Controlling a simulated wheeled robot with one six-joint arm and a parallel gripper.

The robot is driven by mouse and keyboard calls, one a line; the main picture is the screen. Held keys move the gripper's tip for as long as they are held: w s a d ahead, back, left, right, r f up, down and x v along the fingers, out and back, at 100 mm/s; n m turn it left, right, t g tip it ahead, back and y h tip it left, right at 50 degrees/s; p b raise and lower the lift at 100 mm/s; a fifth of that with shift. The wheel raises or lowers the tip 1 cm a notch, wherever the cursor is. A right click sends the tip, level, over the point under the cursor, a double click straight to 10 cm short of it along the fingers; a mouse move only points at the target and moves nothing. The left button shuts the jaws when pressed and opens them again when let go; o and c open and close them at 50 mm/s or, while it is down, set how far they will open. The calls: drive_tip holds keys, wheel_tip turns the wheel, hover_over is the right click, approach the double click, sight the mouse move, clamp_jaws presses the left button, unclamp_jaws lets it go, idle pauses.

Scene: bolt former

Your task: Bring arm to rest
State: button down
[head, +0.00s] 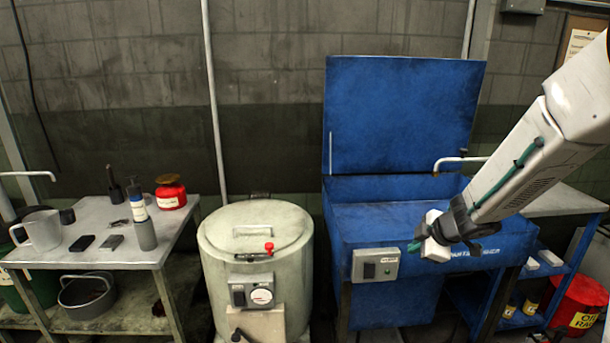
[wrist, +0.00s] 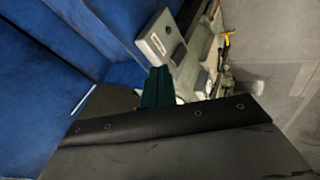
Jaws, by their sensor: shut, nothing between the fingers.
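My arm reaches in from the right edge of the head view, angled down and to the left. My gripper (head: 414,246) is at its end, with a small teal fingertip pointing left, in front of the blue parts washer (head: 420,222). In the wrist view the teal fingers of my gripper (wrist: 157,88) are together with nothing held between them. A dark flap with rivets (wrist: 160,130) fills the lower part of that view. I cannot tell whether the gripper touches the washer.
The washer's lid (head: 400,115) stands open. A grey control box (head: 375,265) is on its front. A round pale drum (head: 255,235) stands left of it. A table (head: 95,250) at the far left holds a jug (head: 40,230) and bottles. A red bin (head: 580,300) stands lower right.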

drive_tip(key=s+d+r+m+g+h, duration=0.2)
drive_tip(key=s+d+r+m+h, duration=0.6)
drive_tip(key=s+d+m, duration=0.25)
drive_tip(key=s+a+r+m+g+y, duration=0.2)
drive_tip(key=s+a, duration=0.6)
drive_tip(key=s, duration=0.4)
drive_tip(key=s+a+r+m+g+y, duration=0.1)
drive_tip(key=s+a+r+m+y, duration=0.1)
drive_tip(key=s+a, duration=0.6)
drive_tip(key=s+r+y, duration=0.1)
drive_tip(key=s+r, duration=0.1)
drive_tip(key=s, duration=0.2)
drive_tip(key=shift+s+r+g+y, duration=0.3)
drive_tip(key=shift+s+g, duration=0.05)
drive_tip(key=shift+g, duration=0.05)
drive_tip(key=shift+m, duration=0.25)
